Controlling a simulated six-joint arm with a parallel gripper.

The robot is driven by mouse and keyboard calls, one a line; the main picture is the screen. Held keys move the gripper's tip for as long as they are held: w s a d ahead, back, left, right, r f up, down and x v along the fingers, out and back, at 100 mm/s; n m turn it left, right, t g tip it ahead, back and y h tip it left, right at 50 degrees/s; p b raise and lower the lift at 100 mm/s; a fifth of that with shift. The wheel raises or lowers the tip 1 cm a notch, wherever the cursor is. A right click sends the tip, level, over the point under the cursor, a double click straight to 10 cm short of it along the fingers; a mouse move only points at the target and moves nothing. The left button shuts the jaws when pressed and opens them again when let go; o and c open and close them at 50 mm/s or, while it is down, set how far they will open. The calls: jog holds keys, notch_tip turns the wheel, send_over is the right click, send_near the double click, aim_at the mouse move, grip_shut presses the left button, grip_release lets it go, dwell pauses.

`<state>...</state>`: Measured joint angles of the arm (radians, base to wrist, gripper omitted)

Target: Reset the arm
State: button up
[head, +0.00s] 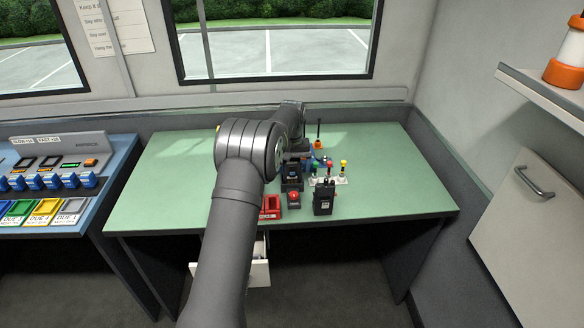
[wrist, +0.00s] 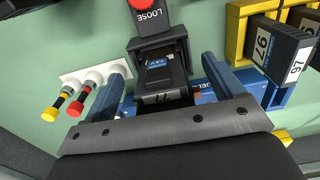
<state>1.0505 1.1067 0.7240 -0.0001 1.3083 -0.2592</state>
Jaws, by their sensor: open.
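My gripper (wrist: 165,62) is open in the wrist view, its two blue-grey fingers spread on either side of a black device with a blue screen (wrist: 163,72). In the head view my arm reaches over the green desk (head: 172,185), bent at the elbow, and hides most of the gripper.
A red button marked LOOSE (wrist: 146,4) is beside the holder. Yellow and blue racks (wrist: 236,38) hold numbered dark blocks. Colour-tipped plugs (head: 330,175) and a black radio (head: 324,197) stand on the desk. A drawer (head: 259,272) is open below. The desk's left part is clear.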

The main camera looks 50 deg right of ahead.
jog(key=shift+f, duration=0.1)
dwell(0.4)
jog(key=shift+r, duration=3.6)
jog(key=shift+f, duration=0.1)
jog(key=shift+f, duration=3.45)
jog(key=shift+r, duration=3.4)
